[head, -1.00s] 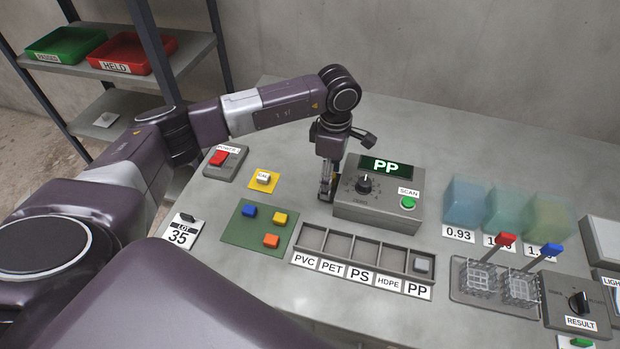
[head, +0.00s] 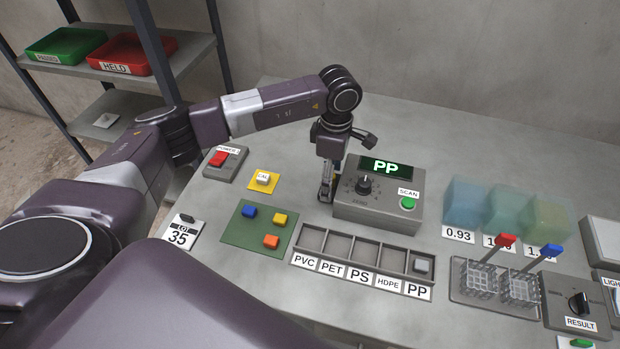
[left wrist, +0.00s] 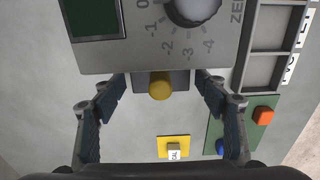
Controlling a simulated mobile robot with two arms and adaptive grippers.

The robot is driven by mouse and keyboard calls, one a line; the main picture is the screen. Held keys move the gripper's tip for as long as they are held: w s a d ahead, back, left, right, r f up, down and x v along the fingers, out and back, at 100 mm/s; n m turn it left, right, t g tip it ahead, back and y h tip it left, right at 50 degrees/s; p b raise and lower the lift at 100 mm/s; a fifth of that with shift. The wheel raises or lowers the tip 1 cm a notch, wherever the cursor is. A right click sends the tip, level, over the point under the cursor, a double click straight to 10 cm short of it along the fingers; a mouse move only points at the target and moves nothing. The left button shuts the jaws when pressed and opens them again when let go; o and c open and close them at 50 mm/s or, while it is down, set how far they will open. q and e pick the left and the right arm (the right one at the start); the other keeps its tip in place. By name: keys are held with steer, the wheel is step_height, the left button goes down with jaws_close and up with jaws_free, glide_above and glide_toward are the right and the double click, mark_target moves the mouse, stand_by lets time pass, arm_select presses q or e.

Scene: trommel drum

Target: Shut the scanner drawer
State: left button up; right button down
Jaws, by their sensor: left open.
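The scanner (head: 378,212) is a grey box with a dial, a green "PP" display and a green SCAN button. It also shows at the top of the left wrist view (left wrist: 105,57). Its drawer (left wrist: 141,84) is a short grey piece with a round yellow knob (left wrist: 160,86), sticking out a little from the scanner's side. My left gripper (head: 325,194) is beside the scanner's left side. In the left wrist view its open fingers (left wrist: 161,95) stand on both sides of the drawer and knob, apart from the knob. In the head view the gripper hides the drawer. My right gripper is not in view.
A yellow CAL pad (head: 264,181) and a green mat (head: 243,232) with coloured blocks lie left of the scanner. The red POWER switch (head: 219,159) is farther left. A labelled compartment tray (head: 325,257) stands in front. The table behind the scanner is clear.

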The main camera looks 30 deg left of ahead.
arm_select(q)
steer(key=shift+r+p, duration=1.75)
steer(key=shift+r, duration=1.75)
steer(key=shift+s+f, duration=0.1)
